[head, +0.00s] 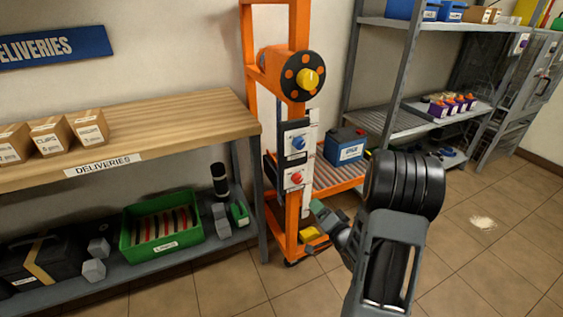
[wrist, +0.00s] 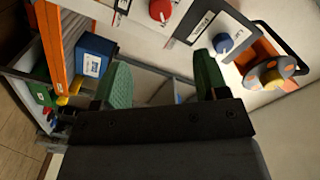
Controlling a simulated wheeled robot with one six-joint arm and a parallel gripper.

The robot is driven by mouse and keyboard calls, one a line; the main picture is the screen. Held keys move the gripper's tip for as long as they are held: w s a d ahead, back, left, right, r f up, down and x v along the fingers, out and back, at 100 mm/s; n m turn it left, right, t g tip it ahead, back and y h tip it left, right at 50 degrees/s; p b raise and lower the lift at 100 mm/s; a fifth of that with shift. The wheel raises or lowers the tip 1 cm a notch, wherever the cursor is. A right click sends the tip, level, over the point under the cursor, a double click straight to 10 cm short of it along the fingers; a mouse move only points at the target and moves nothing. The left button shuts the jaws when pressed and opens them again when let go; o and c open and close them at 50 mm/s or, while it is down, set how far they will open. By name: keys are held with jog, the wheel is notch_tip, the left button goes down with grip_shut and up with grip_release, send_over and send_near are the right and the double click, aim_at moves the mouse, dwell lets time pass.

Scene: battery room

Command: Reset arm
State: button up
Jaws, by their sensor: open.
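My gripper (head: 326,214) is in front of the orange lift stand, low and to the right of its upright. In the wrist view my gripper (wrist: 162,72) shows two green fingers spread apart with nothing between them. The orange stand (head: 299,215) carries a panel with a blue knob (head: 298,142) above a red knob (head: 296,178). A black wheel with a yellow hub (head: 308,79) sits above them. A blue battery (head: 344,146) rests on the stand's roller platform (head: 333,178); it also shows in the wrist view (wrist: 93,57). My gripper appears apart from all of these.
A wooden-topped deliveries bench (head: 170,122) stands left, with several cartons above and a green bin (head: 163,246) on its lower shelf. A grey rack (head: 400,122) stands behind at right. Tiled floor at right is open, with a pale spill (head: 483,222).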

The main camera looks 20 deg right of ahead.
jog(key=shift+r, duration=0.1)
jog(key=a+r+n+g+h+p, duration=0.2)
jog(key=r+g+p, duration=0.2)
jog(key=r+p, duration=0.5)
jog(key=a+r+n+g+h+p, duration=0.25)
jog(key=r+p, duration=0.35)
jog(key=r, duration=0.5)
jog(key=s+a+r+n+g+y+p, duration=0.1)
jog(key=s+a+r+n+g+p, duration=0.1)
jog(key=s+a+r+g+p, duration=0.2)
jog(key=s+a+r+n+g+y+p, duration=0.1)
jog(key=s+a+r+n+g+p, duration=0.2)
jog(key=s+r, duration=0.8)
jog(key=a+p, duration=0.2)
jog(key=p, duration=0.1)
jog(key=shift+s+a+g+p, duration=0.3)
jog(key=shift+s+g+p, duration=0.05)
jog(key=shift+c, duration=0.2)
